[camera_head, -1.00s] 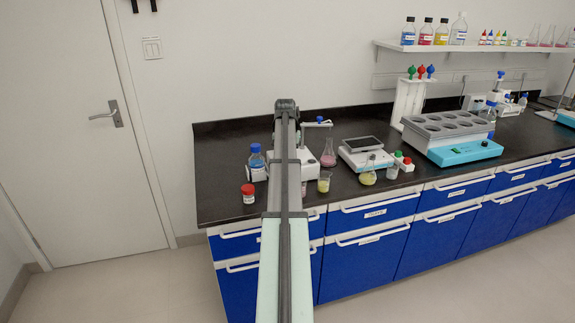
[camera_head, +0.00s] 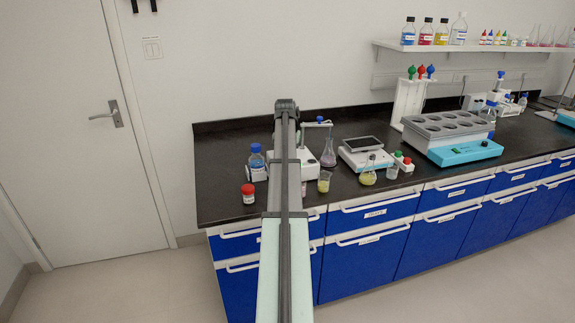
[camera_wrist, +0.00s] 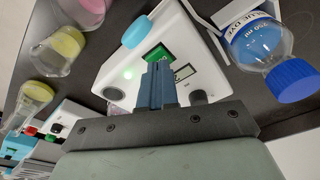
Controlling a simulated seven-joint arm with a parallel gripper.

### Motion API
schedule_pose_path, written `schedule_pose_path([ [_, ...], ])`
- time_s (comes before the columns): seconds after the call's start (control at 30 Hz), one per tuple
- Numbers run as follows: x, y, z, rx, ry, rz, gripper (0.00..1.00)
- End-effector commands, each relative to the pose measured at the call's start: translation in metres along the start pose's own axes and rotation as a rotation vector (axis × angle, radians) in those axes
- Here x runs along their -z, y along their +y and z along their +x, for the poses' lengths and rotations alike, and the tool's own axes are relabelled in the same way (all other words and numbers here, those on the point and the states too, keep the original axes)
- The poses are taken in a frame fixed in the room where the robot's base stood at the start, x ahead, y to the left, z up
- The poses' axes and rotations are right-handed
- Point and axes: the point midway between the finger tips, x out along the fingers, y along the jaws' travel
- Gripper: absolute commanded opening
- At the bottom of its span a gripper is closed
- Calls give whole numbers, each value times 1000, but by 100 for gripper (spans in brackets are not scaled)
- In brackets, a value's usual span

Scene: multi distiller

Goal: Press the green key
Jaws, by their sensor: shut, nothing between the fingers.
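A small white box with a green key (camera_head: 398,154) and a red key (camera_head: 408,161) stands right of the balance in the head view. In the wrist view, a white device (camera_wrist: 112,68) lies beyond my fingers. In the head view my arm hides the gripper and part of this device (camera_head: 308,165).
A blue-capped bottle (camera_head: 256,160) and a red-capped jar (camera_head: 248,193) stand left of the arm. A flask (camera_head: 328,158), a yellow beaker (camera_head: 324,184), a balance (camera_head: 365,157) and a yellow flask (camera_head: 368,177) stand right of it. The black bench is clear at far left.

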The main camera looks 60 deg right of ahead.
Motion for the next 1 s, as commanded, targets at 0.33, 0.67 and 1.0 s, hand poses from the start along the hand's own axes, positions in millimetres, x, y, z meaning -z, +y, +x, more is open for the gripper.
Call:
schedule_pose_path([
  [0.33, 5, 0, -29, 0, 1, 0, 0],
  [0.67, 9, 0, -54, 0, 1, 0, 0],
  [1.0, 9, 0, -60, 0, 0, 0, 0],
])
